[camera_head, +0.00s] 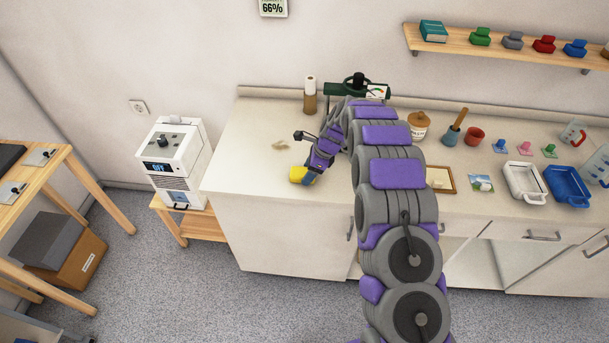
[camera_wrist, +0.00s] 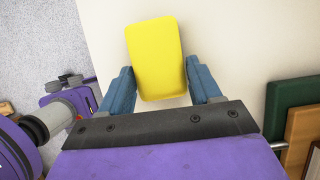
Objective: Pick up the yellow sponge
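The yellow sponge (camera_head: 298,174) lies near the left front edge of the pale counter (camera_head: 237,166). In the wrist view the sponge (camera_wrist: 156,58) is a plain yellow block with rounded corners, slightly tilted. My gripper (camera_head: 306,178) is at the sponge, low over the counter. In the wrist view my gripper (camera_wrist: 162,82) is open, with one blue finger on each side of the near part of the sponge. The left finger is close to or at the sponge's side. A narrow gap shows at the right finger. The far part of the sponge extends beyond the fingertips.
A small beige item (camera_head: 280,145) lies left of my arm. A brown bottle (camera_head: 310,95) and a green device (camera_head: 350,89) stand at the back. A jar (camera_head: 419,125), white tray (camera_head: 524,182) and blue tray (camera_head: 567,186) are to the right. The counter's left end is mostly clear.

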